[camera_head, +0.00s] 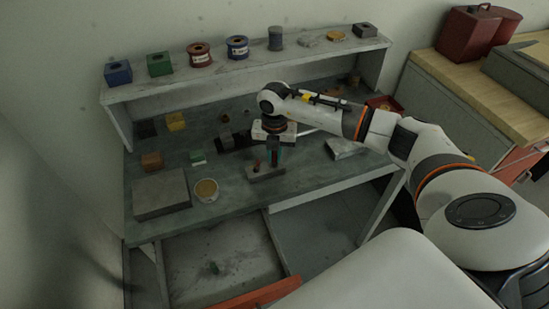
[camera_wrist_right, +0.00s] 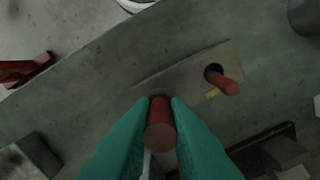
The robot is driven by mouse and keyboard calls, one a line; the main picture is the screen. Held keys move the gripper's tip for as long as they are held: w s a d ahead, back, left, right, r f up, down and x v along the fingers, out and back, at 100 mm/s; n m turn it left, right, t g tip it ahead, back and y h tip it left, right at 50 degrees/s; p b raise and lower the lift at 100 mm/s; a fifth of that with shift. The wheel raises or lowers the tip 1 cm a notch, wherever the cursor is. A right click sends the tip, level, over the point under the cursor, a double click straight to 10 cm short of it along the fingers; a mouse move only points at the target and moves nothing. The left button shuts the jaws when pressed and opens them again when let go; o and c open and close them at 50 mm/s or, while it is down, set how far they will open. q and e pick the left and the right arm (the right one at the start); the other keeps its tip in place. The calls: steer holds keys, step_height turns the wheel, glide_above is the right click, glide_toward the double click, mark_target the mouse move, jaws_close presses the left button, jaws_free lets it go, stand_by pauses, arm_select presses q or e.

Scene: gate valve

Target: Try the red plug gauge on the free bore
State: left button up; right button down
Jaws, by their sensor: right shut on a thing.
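My right gripper (camera_head: 274,162) is over the grey gauge block (camera_head: 262,174) on the bench. In the wrist view its green fingers (camera_wrist_right: 160,108) are shut on a red cylinder, the red plug gauge (camera_wrist_right: 160,133). The block (camera_wrist_right: 180,78) lies beyond and below the fingertips. A second red pin (camera_wrist_right: 229,85) stands in a dark hole at the block's right end, beside a small yellow mark (camera_wrist_right: 212,94). The free bore does not show; the fingers and plug cover that part. I cannot tell whether the plug touches the block. My left gripper is not in view.
A pale block (camera_head: 346,148) lies to the right. A shelf (camera_head: 240,67) with spools and coloured blocks runs along the back.

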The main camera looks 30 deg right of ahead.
stand_by(0.4)
steer(key=shift+r+p, duration=2.05)
steer(key=shift+r, duration=1)
